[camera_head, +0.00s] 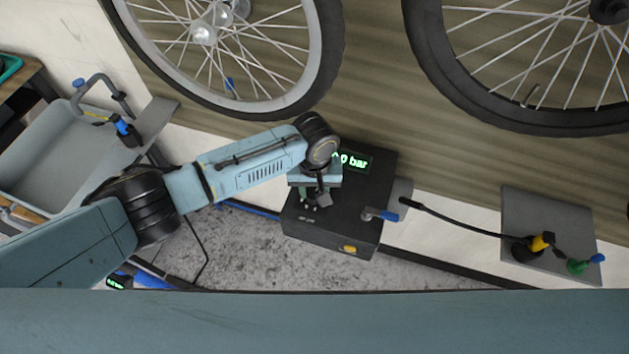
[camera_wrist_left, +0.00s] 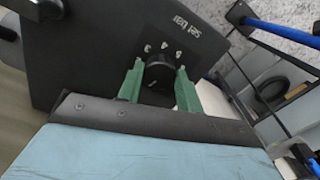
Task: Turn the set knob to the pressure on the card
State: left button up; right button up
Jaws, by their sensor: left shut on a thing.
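A dark pump box (camera_head: 370,215) stands at the middle of the head view. Its green display (camera_head: 356,160) ends in "0 bar"; my arm covers the first part. My left gripper (camera_head: 315,194) is at the box's front. In the left wrist view its green fingers stand either side of the black set knob (camera_wrist_left: 159,72) and are shut on it. Several numbers and the words "set bar" (camera_wrist_left: 187,24) are printed by the knob. A pale line shows on the knob. I cannot make out a card. My right gripper is not in view.
Two bicycle wheels (camera_head: 331,60) (camera_head: 421,60) stand behind the box. A blue-tipped lever (camera_head: 388,215) sticks out at the box's right. A grey plate (camera_head: 520,215) with a hose fitting lies further right. A grey tub (camera_head: 60,165) is at left.

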pick_arm(q)
jog(key=m+p, duration=0.1)
jog(key=m, duration=0.2)
jog(key=shift+r, duration=0.1)
jog(key=m+p, duration=0.1)
jog(key=m, duration=0.3)
jog(key=shift+p, duration=0.35)
jog(key=m, duration=0.4)
jog(key=shift+p, duration=0.35)
jog(key=m, duration=0.4)
jog(key=shift+w+m, duration=0.1)
jog(key=shift+m, duration=0.2)
jog(key=m, duration=0.3)
jog(key=shift+m, duration=0.4)
jog(key=m, duration=0.4)
jog(key=m+b, duration=0.1)
jog(key=m, duration=0.8)
jog(key=shift+b, duration=0.35)
